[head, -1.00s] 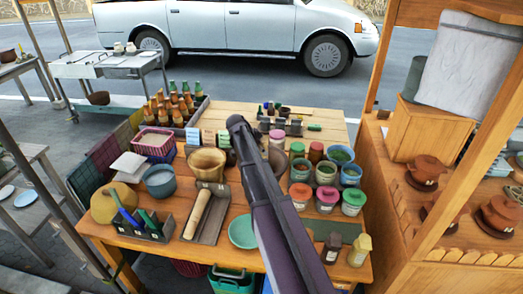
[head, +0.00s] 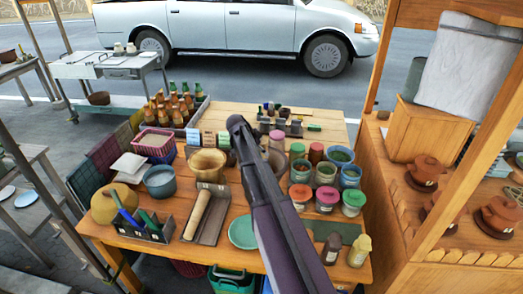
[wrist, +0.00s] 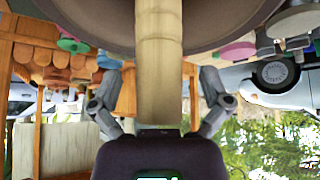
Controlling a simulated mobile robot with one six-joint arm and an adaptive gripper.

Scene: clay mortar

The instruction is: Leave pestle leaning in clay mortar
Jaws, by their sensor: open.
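In the wrist view a pale wooden pestle (wrist: 158,62) runs upright through the middle of the picture, in front of the underside or wall of a large grey-brown bowl, seemingly the clay mortar (wrist: 230,22). My gripper (wrist: 160,92) is open, with one finger on each side of the pestle and gaps between. Its lower end meets the dark gripper body in the picture; contact cannot be told. In the head view my arm covers the gripper and the pestle. Only a brownish edge of the mortar (head: 275,160) shows beside the arm.
A tan bowl (head: 208,160) and a grey tray (head: 222,228) with a pale wooden rod stand left of my arm. Several colourful jars (head: 326,172) crowd the right side. A green plate (head: 242,232) lies near the front. The back right of the wooden table (head: 325,112) is fairly clear.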

